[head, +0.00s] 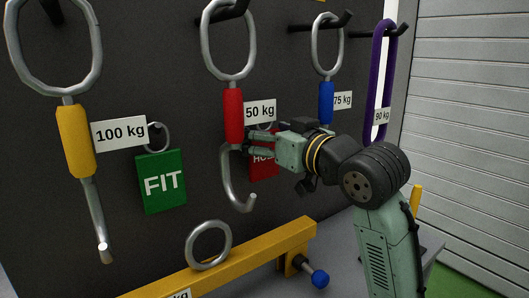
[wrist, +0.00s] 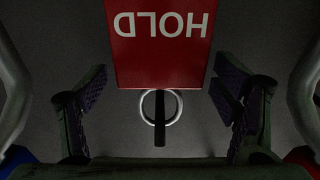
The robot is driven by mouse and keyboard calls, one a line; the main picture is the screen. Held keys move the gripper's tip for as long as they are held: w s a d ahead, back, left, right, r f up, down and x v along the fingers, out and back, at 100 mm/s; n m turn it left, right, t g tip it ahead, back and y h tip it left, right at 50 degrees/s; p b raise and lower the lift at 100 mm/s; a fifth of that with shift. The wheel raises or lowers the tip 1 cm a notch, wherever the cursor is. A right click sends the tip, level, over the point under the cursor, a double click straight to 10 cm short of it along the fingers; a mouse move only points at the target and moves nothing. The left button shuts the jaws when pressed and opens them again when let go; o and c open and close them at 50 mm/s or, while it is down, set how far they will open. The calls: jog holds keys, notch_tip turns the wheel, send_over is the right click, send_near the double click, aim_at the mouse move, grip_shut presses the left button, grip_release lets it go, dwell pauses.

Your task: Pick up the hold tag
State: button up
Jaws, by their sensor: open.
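The hold tag (head: 264,166) is a red plate with white lettering, hanging on the dark board behind the red hook in the head view. My arm partly hides it there. In the wrist view the hold tag (wrist: 162,55) appears upside down, with its metal ring (wrist: 174,108) around a dark peg (wrist: 159,120). My gripper (head: 256,144) is at the tag in the head view. In the wrist view my gripper (wrist: 158,95) is open, its fingers on either side of the tag's ring end, with gaps to both sides. I cannot tell the depth between fingers and tag.
A red 50 kg hook (head: 233,115) hangs close to the left of my gripper, and a blue 75 kg hook (head: 326,100) hangs to the right. A green FIT tag (head: 162,182) hangs farther left. A yellow beam (head: 240,262) stands below.

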jog(key=shift+c, duration=0.4)
jog(key=c, duration=1.2)
